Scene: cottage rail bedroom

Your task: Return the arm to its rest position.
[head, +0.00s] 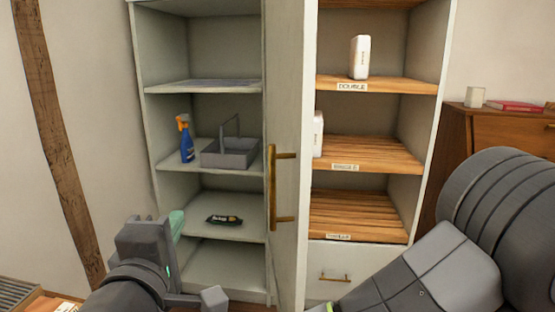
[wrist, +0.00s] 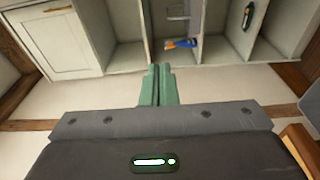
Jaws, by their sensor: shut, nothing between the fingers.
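My gripper (head: 177,222) is at the lower left in the head view, in front of the cabinet's lower left shelves. Its green fingers show in the wrist view (wrist: 158,84), pressed together with nothing between them. My arm comes in from the right and crosses the lower part of the head view. The fingers look apart from the shelves and everything on them.
The tall cabinet's door (head: 289,120) stands open, edge towards me. Left shelves hold a blue spray bottle (head: 186,142), a grey caddy (head: 229,154) and a dark packet (head: 224,220). White containers (head: 360,57) stand on the labelled wooden shelves. A brown dresser (head: 463,135) stands right.

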